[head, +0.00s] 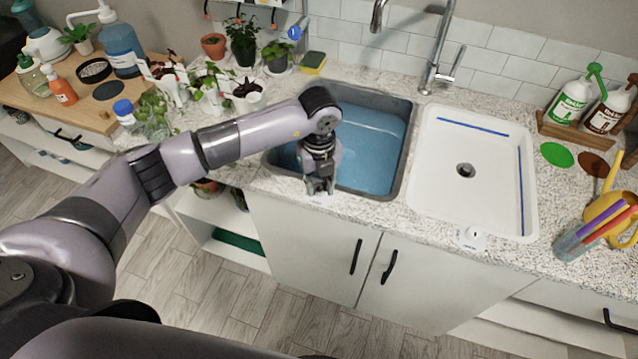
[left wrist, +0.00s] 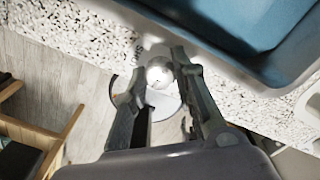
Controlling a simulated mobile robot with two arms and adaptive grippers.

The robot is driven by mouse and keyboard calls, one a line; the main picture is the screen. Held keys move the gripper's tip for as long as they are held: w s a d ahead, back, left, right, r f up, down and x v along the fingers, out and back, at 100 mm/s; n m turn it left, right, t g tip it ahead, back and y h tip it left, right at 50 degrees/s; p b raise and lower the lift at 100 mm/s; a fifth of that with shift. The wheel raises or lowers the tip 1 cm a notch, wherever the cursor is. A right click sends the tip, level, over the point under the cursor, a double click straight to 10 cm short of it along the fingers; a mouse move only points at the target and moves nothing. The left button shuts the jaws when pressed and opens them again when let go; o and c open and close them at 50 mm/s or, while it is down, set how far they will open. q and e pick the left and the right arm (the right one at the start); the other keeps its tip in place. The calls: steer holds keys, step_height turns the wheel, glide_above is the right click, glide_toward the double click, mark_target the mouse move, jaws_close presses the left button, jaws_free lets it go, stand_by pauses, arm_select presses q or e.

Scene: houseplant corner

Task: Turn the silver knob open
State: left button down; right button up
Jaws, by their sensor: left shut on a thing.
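The silver knob (left wrist: 159,76) is a small round shiny knob on a pale round plate (left wrist: 166,104) at the counter's front edge, as the left wrist view shows. My left gripper (left wrist: 160,70) has its two fingers on either side of it, shut on it. In the head view my left gripper (head: 320,188) points down at the front rim of the blue basin and hides the knob. A similar pale plate with a small knob (head: 472,238) sits in front of the white basin. My right gripper is not in view.
The grey-rimmed sink (head: 398,178) with a blue inside lies just behind the gripper. A white basin (head: 512,190) is to its right, with a tall faucet (head: 436,55) behind. Potted plants (head: 243,42) stand back left.

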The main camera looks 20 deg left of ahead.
mark_target(319, 186)
arm_select(q)
steer(key=shift+n, duration=0.6)
steer(key=c, duration=1.3)
jaws_free()
step_height(319, 186, up, 12)
steer(key=shift+r, duration=0.1)
